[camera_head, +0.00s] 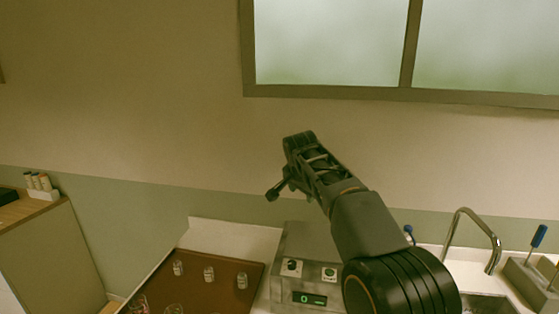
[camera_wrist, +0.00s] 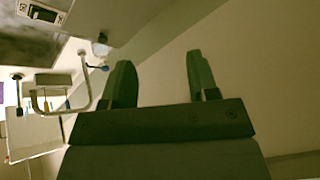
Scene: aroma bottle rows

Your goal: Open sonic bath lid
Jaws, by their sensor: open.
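The sonic bath (camera_head: 283,287) is a grey metal box on the counter at the bottom middle of the head view. Its front has a dark knob, a green button and a lit green display. My arm hides its right part, and I cannot make out the lid clearly. Part of the bath, with the display (camera_wrist: 42,12), shows rotated at the top left of the wrist view. My gripper (camera_head: 299,143) is raised above and behind the bath, apart from it. In the wrist view the two fingers (camera_wrist: 159,62) stand apart with nothing between them.
A brown tray (camera_head: 232,303) with several small glass bottles lies left of the bath. A sink tap (camera_head: 466,213) and a holder with blue-handled tools (camera_head: 536,284) stand to the right. A wall and window (camera_head: 330,45) are behind; the air around my gripper looks clear.

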